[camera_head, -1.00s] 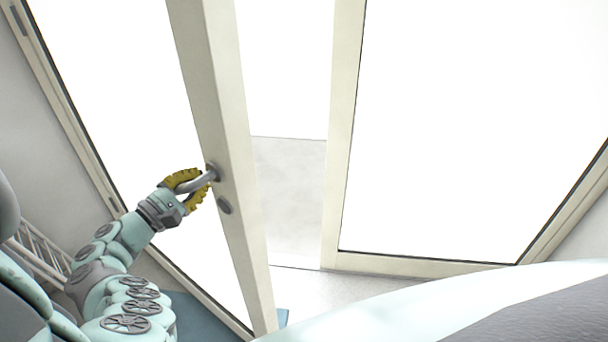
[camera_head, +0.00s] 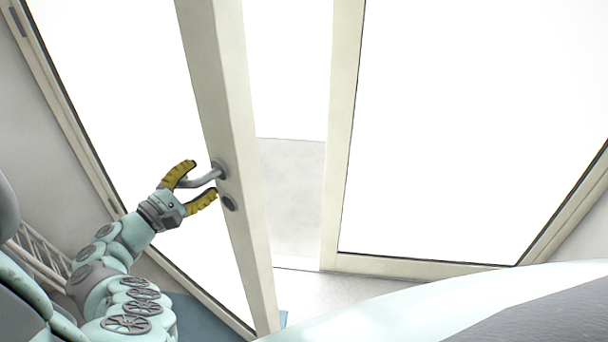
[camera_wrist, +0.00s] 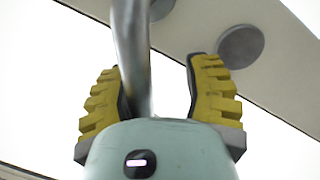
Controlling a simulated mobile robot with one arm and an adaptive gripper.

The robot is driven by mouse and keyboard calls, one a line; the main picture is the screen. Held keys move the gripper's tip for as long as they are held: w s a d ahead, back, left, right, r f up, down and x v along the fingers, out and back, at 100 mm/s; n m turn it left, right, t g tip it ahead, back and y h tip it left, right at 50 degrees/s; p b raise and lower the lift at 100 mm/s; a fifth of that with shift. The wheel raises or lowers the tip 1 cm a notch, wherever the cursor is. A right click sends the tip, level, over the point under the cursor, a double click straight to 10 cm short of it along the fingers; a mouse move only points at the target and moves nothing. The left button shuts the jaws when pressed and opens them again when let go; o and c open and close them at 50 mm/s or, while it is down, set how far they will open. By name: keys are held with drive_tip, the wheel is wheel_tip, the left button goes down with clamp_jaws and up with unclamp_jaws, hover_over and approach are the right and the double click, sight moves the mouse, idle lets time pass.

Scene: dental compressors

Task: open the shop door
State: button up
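The shop door (camera_head: 222,100) is a cream-framed glass leaf standing ajar, with a gap between its edge and the fixed frame on the right. Its grey lever handle (camera_head: 204,179) sticks out from the leaf's edge, and a round lock plate (camera_head: 229,203) sits below it. My gripper (camera_head: 196,183) is open, with its yellow fingers spread on either side of the lever. In the wrist view the handle (camera_wrist: 131,50) passes between the fingers, close to the left one. The right finger stands clear of it. Whether the left finger touches the handle I cannot tell.
A glass panel in a cream frame (camera_head: 335,150) stands right of the gap. Pale floor (camera_head: 300,290) shows through the opening. A white rack (camera_head: 45,255) stands at the lower left by the wall, beside my arm. A blue mat (camera_head: 200,312) lies near the door's foot.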

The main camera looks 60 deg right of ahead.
drive_tip(key=a+f, duration=0.1)
drive_tip(key=a, duration=1)
drive_tip(key=shift+w+a+f, duration=0.2)
drive_tip(key=shift+a, duration=0.2)
drive_tip(key=shift+o, duration=0.2)
